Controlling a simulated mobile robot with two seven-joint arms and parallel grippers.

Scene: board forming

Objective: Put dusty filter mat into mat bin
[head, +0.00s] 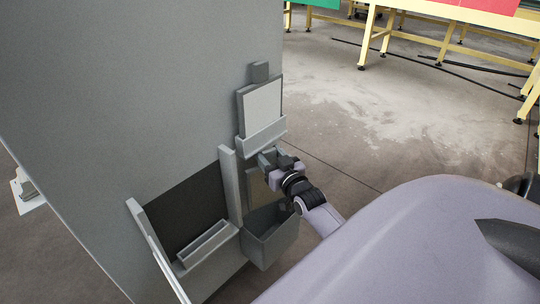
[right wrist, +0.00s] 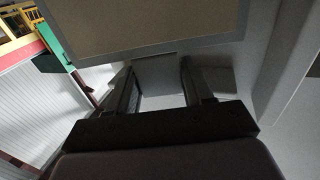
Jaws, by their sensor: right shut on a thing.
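The dusty filter mat (head: 259,186) is a brownish panel with a grey border, hanging upright beside the grey cabinet. In the right wrist view the mat (right wrist: 150,22) fills the top, with a grey tab between my fingers. My right gripper (head: 268,160) is shut on that tab; it also shows in the right wrist view (right wrist: 160,82). The mat bin (head: 272,247) is a grey open-topped box low on the cabinet, below the gripper. I cannot tell whether the mat's lower edge is inside the bin. My left gripper is not in view.
A pale mat (head: 262,106) with a tab stands in a holder (head: 262,137) just above my right gripper. A dark recess (head: 188,211) with raised rails and a ledge lies left of the bin. Open concrete floor and yellow-legged tables (head: 440,42) lie beyond.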

